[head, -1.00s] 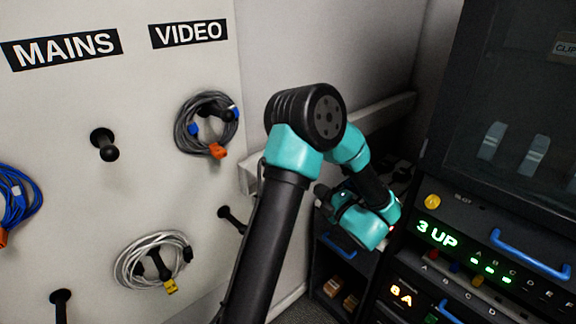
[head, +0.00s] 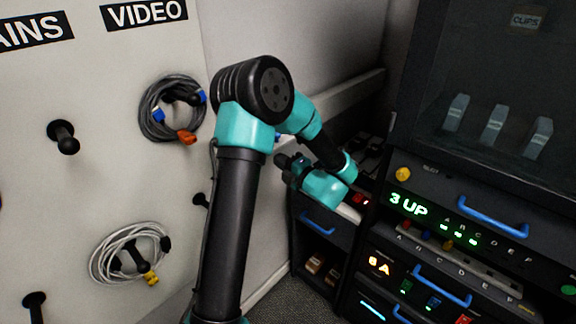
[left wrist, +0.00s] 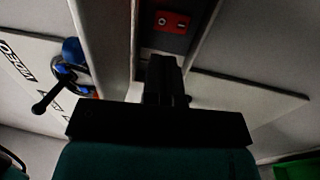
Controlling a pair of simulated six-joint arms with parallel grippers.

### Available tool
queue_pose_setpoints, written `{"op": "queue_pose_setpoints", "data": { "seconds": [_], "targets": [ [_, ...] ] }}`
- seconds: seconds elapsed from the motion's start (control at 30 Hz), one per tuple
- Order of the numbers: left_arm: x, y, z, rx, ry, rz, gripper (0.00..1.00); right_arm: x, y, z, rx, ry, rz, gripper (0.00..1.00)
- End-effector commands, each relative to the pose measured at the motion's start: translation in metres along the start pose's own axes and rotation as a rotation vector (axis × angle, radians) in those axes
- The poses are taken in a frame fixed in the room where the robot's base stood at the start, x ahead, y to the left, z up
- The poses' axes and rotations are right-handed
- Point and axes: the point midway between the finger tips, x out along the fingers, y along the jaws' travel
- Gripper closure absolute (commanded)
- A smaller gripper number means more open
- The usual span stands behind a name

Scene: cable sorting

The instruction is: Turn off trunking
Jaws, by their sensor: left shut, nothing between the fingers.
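My left gripper (head: 283,160) is shut and empty. In the head view it is small and dark, turned toward the left at the end of my teal wrist, in front of the wall. In the left wrist view its shut black fingers (left wrist: 164,78) point at a small red switch plate (left wrist: 171,21) with pale marks. The plate sits on a dark strip between pale edges, just past the fingertips; I cannot tell whether they touch. The pale trunking (head: 345,98) runs along the wall behind my arm, which hides part of it. My right gripper is not in view.
A board with a VIDEO label (head: 145,13) carries a grey cable coil (head: 149,121), a white cable coil (head: 98,263) and bare pegs. A rack with a lit 3 UP panel (head: 407,207) and blue handles (head: 492,221) stands close at right. Floor (head: 275,300) shows below.

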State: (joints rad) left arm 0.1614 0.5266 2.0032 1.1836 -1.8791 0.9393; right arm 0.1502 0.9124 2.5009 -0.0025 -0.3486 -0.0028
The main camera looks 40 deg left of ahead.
Motion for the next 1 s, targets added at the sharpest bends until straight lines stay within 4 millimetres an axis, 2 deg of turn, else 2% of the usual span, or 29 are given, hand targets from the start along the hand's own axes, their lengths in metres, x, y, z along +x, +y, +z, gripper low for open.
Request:
{"op": "queue_pose_setpoints", "data": {
  "seconds": [0.3,0.5,0.7,1.0],
  "targets": [
    [0.055,0.0,-0.001,-0.001,0.003,0.0,1.0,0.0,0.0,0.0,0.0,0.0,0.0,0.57],
    [0.081,0.0,0.0,0.0,0.002,0.0,1.0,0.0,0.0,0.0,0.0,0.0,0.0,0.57],
    [0.089,0.0,0.0,0.0,0.0,-0.001,1.0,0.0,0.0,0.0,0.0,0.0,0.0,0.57],
    [0.09,0.0,0.0,-0.001,0.001,-0.002,1.0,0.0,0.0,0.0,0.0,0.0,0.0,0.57]
  ]
}}
